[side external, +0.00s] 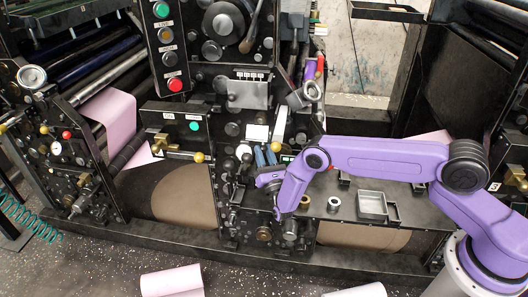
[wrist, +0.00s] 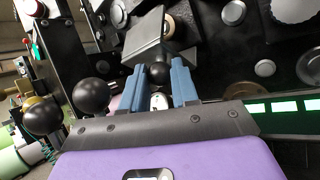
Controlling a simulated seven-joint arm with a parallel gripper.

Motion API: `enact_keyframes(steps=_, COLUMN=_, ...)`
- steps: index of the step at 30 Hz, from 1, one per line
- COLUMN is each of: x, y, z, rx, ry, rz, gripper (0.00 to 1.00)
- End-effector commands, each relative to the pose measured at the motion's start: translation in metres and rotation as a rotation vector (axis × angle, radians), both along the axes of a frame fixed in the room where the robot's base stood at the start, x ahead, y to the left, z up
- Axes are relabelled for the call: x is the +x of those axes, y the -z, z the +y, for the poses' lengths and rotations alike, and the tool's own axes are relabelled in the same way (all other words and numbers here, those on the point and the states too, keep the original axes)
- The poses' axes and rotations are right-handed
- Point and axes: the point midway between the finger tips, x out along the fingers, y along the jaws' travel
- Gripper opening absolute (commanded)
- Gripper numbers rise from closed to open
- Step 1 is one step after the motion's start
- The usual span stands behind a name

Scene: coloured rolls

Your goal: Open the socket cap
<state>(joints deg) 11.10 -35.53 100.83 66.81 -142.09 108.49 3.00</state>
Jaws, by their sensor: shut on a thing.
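My gripper (side external: 266,154) is at the black control panel of the machine, left of my purple arm. In the wrist view its two blue fingers (wrist: 160,72) stand on either side of a small black ball knob (wrist: 159,72) and are shut on it. A grey angled flap (wrist: 143,42) lies just beyond the knob; it may be the socket cap, but I cannot tell. A pale round part (wrist: 169,24) shows beside the flap. A small white part (wrist: 158,102) shows between the fingers. The fingers hide part of the panel.
Black ball knobs (wrist: 91,97) stand left of the fingers. A lit green strip (wrist: 285,106) is at the right. A dark shelf with a metal tray (side external: 372,205) and a small ring (side external: 334,204) lies below my arm. A pink roll (side external: 172,281) lies on the floor.

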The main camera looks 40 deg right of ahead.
Motion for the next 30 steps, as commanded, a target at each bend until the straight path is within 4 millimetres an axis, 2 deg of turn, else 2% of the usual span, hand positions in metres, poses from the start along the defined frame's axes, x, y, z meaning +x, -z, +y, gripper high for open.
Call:
enact_keyframes(steps=14, x=0.0023, y=-0.0026, z=0.0002, rx=-0.006, ry=0.000, rz=-0.020, gripper=0.00)
enact_keyframes(steps=15, x=0.0023, y=-0.0026, z=0.0001, rx=-0.006, ry=0.000, rz=-0.020, gripper=0.39)
enact_keyframes(steps=16, x=0.0023, y=-0.0026, z=0.0000, rx=-0.006, ry=0.000, rz=-0.020, gripper=0.49)
enact_keyframes(steps=17, x=0.0023, y=-0.0025, z=-0.0002, rx=-0.005, ry=0.001, rz=-0.019, gripper=0.54)
enact_keyframes(steps=26, x=0.0006, y=0.0001, z=-0.0003, rx=-0.007, ry=0.000, rz=-0.012, gripper=0.54)
enact_keyframes(steps=30, x=-0.0076, y=0.0062, z=0.0030, rx=-0.008, ry=-0.001, rz=-0.008, gripper=0.54)
